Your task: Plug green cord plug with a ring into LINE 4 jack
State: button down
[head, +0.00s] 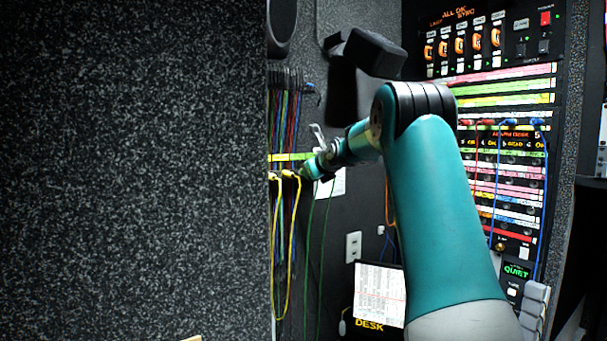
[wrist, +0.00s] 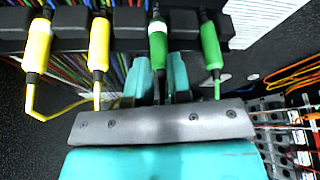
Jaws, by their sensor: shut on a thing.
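In the wrist view, the green plug with a white ring (wrist: 158,42) sits upright at a black rack (wrist: 125,30). My gripper (wrist: 160,72) is shut on it, with one teal finger on each side of its lower part. A second green plug (wrist: 211,46) hangs just to its right. In the head view my gripper (head: 310,168) is at the cord rack by the wall, small and partly hidden by my wrist. The jack panel (head: 505,175) is at the right, partly behind my arm; I cannot read a LINE 4 label.
Two yellow plugs (wrist: 98,45) hang left of the green ones. Several thin colored cords (head: 288,105) hang close by. A speckled wall panel (head: 130,170) fills the left. Orange, red and blue patch cords cross the jack panel.

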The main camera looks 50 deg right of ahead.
jog(key=shift+r, duration=0.1)
jog(key=shift+r+p, duration=1.15)
jog(key=shift+r, duration=0.05)
jog(key=s+b, duration=0.1)
jog(key=s, duration=0.2)
jog(key=shift+a+b, duration=0.35)
jog(key=shift+b, duration=0.05)
